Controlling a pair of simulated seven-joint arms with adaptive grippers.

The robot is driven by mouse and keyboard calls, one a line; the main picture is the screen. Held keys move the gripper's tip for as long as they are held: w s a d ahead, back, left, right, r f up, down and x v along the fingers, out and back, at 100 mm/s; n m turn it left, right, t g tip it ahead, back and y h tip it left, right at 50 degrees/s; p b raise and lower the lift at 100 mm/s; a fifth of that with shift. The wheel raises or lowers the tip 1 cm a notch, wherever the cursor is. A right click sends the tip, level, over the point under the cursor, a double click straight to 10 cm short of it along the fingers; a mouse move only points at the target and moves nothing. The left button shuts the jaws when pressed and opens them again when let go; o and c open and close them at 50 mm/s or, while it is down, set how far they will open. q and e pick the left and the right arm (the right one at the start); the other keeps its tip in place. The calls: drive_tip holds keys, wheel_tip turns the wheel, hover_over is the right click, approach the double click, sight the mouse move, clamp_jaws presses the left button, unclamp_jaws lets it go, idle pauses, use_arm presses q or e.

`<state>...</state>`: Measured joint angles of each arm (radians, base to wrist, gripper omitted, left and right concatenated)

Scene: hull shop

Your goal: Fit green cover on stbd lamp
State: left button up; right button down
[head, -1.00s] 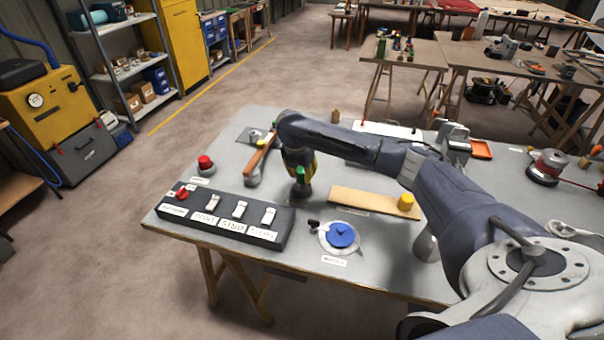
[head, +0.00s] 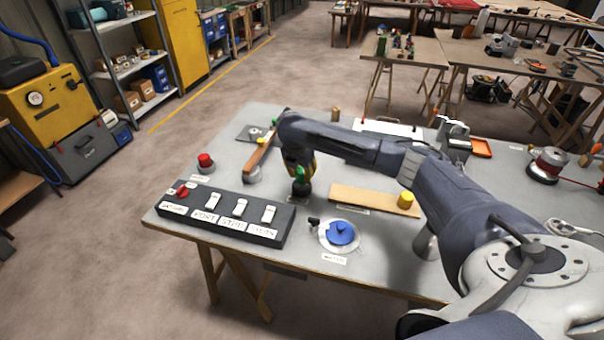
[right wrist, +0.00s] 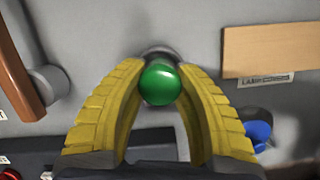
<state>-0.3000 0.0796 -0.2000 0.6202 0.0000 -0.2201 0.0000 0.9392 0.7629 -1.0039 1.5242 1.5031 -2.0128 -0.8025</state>
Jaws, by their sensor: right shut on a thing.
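My right gripper (head: 300,165) is shut on the green cover (head: 300,173), a small rounded cap. In the right wrist view the green cover (right wrist: 160,84) sits between the two yellow fingertips. In the head view it is directly above a dark round lamp base (head: 301,188) on the bench, behind the switch panel. A grey rounded part shows just behind the cover in the right wrist view. I cannot tell whether the cover is fully seated on the lamp. My left gripper is out of view.
The switch panel (head: 205,229) with labelled switches lies at the bench's front left. A red button (head: 205,160) and a brown-handled lever (head: 261,157) stand behind it. A blue knob (head: 341,233) and a wooden board (head: 360,198) with a yellow cap (head: 405,200) are to the right.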

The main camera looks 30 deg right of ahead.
drive_tip(key=shift+f, duration=1.3)
idle(1.4)
drive_tip(key=shift+c, duration=2.3)
unclamp_jaws()
drive_tip(key=shift+r, duration=4)
